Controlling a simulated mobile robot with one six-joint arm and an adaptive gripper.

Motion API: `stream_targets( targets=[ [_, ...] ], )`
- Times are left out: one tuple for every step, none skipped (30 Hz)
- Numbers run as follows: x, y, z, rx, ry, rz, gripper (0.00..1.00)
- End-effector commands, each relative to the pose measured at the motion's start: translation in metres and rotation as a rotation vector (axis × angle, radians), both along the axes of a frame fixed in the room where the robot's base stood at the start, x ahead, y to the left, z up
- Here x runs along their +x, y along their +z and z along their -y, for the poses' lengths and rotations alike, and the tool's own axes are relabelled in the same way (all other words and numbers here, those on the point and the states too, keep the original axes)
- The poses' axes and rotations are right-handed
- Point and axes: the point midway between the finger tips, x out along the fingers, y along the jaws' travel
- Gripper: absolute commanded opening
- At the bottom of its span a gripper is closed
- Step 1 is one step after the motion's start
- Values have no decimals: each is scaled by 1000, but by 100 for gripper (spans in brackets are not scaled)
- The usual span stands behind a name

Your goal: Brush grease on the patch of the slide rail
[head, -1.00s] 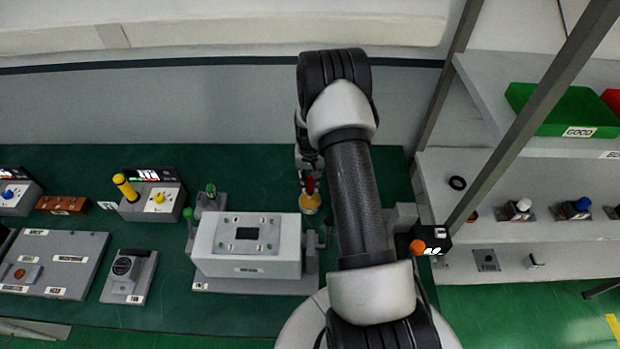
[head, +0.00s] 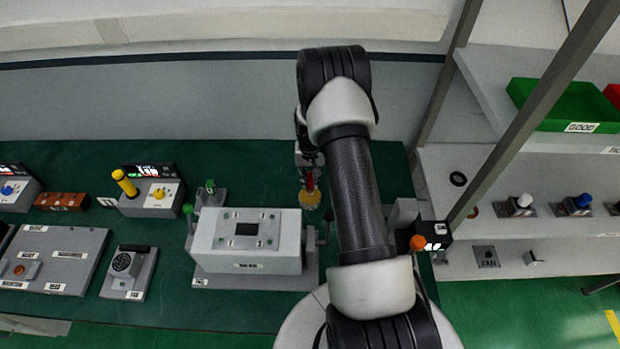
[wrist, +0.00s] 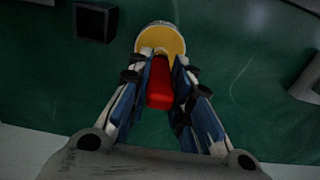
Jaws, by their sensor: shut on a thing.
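My gripper (wrist: 162,62) is shut on a red handle (wrist: 160,88), which I take to be the brush's; it also shows in the head view (head: 310,183). Just beyond the fingertips is a round yellow thing with a pale rim (wrist: 163,38), perhaps the grease pot. In the head view the yellow thing (head: 310,200) sits right below the red handle, at the block's back right corner. Bristles are hidden, and I cannot tell whether the brush touches the yellow. I cannot surely pick out the slide rail or its patch.
A big grey block (head: 246,258) with a dark square on top stands left of my arm. A yellow-handled panel (head: 153,193) and a grey gauge unit (head: 127,272) stand farther left. A shelf with a green bin (head: 565,105) is at the right.

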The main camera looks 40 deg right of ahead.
Motion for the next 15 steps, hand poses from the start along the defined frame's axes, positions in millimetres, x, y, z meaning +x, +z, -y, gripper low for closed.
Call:
stream_targets(
  targets=[
    [0,-1,0,0,0,0,0],
    [0,-2,0,0,0,0,0],
    [0,-2,0,0,0,0,0],
    [0,-2,0,0,0,0,0],
    [0,-3,0,0,0,0,0],
    [0,-3,0,0,0,0,0],
    [0,-4,0,0,0,0,0],
    [0,-4,0,0,0,0,0],
    [0,-5,0,0,0,0,0],
    [0,-5,0,0,0,0,0],
    [0,-5,0,0,0,0,0],
    [0,-6,0,0,0,0,0],
    [0,-6,0,0,0,0,0],
    [0,-6,0,0,0,0,0],
    [0,-7,0,0,0,0,0]
  ],
)
